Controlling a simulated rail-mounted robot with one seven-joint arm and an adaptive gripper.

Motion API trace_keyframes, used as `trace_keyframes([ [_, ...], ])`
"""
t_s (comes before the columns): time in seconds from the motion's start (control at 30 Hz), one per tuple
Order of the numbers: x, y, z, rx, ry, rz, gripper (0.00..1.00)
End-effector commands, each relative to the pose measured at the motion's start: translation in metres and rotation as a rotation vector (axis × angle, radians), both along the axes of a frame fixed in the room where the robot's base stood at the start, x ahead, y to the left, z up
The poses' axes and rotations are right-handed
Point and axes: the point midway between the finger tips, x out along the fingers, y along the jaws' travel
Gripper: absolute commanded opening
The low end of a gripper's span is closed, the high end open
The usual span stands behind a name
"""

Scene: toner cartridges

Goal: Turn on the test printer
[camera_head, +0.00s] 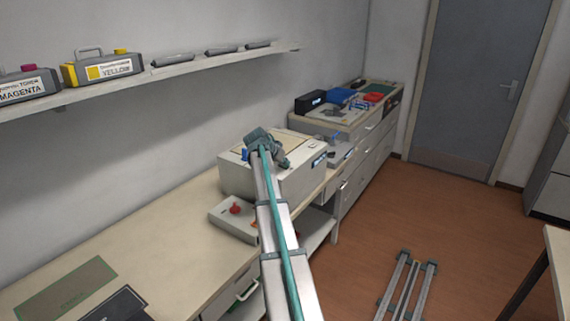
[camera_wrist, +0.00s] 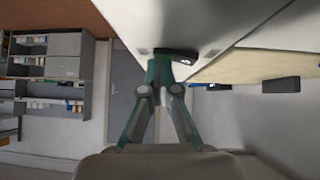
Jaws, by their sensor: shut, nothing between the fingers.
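The test printer appears to be the boxy off-white machine (camera_head: 296,184) on the bench in the head view, partly hidden behind my arm. In the wrist view its pale surface (camera_wrist: 215,25) fills the top. A black rocker-like switch with a white mark (camera_wrist: 183,60) sits on that surface. My gripper (camera_wrist: 166,62) is shut and empty, with its fingertips right beside the switch and overlapping its left end in the picture. I cannot tell whether they touch it. In the head view the gripper's fingertips are not clear.
A wall shelf (camera_head: 130,84) holds toner cartridges. A farther cabinet (camera_head: 345,172) carries bins and a black box. The near bench (camera_head: 170,245) is mostly clear.

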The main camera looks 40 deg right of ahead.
Motion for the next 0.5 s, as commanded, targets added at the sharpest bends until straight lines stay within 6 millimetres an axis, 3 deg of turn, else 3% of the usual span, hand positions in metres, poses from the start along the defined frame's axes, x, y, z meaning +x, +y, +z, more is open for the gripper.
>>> trace_keyframes([
  [0.5, 0.014, 0.003, 0.005, 0.001, 0.000, 0.000, 0.00],
])
